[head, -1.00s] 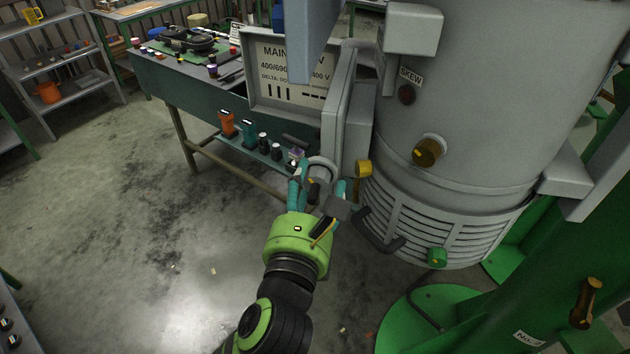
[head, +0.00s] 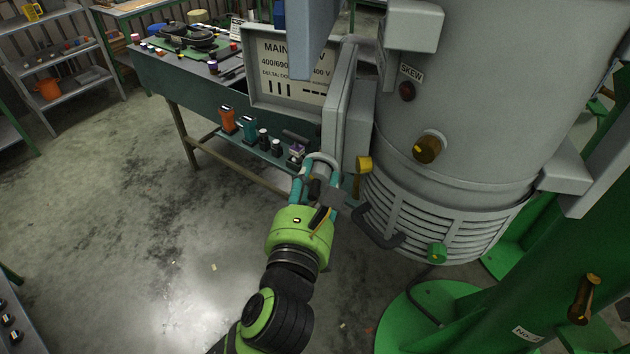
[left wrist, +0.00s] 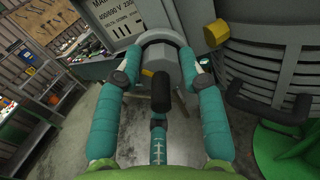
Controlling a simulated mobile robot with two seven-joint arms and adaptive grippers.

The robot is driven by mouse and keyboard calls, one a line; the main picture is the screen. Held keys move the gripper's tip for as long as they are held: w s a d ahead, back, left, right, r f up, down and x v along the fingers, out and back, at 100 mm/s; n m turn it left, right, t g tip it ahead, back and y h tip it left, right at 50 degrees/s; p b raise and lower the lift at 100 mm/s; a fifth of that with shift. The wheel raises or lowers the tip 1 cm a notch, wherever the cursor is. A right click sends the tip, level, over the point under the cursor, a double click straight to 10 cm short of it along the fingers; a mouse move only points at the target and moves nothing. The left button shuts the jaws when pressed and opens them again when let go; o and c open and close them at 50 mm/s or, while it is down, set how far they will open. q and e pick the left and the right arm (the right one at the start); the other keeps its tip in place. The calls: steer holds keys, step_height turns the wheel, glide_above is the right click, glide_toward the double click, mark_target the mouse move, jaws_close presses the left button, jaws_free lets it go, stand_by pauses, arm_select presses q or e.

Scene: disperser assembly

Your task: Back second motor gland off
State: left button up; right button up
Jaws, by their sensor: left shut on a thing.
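My left gripper (head: 318,182) has its teal fingers closed around a grey rounded fitting (head: 322,161) under the grey terminal box (head: 337,122); it appears to be the motor gland. In the left wrist view, the fingers (left wrist: 161,62) lie on both sides of the grey arched fitting (left wrist: 164,38). A black cylindrical stub (left wrist: 160,92) and a small yellow part (left wrist: 147,72) show between them. A yellow fitting (head: 363,166) is just right of the gripper, apart from it; it also shows in the left wrist view (left wrist: 215,34). The fingertip contact is partly hidden. My right gripper is out of view.
The large grey motor body (head: 465,110) stands close on the right, with a dark handle (head: 380,230) and green plug (head: 437,252) low on it. A workbench (head: 190,85) with a lower shelf of small tools is behind.

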arm_select(q)
steer(key=n, duration=0.5)
steer(key=shift+a+r, duration=0.1)
steer(key=shift+r, duration=0.25)
steer(key=n, duration=0.5)
steer(key=shift+n, duration=0.3)
steer(key=n, duration=1)
steer(key=shift+f, duration=0.1)
steer(key=shift+n, duration=0.3)
steer(key=o, duration=1.1)
steer(key=shift+f, duration=0.1)
steer(key=shift+o, duration=0.2)
steer(key=shift+a+f, duration=0.1)
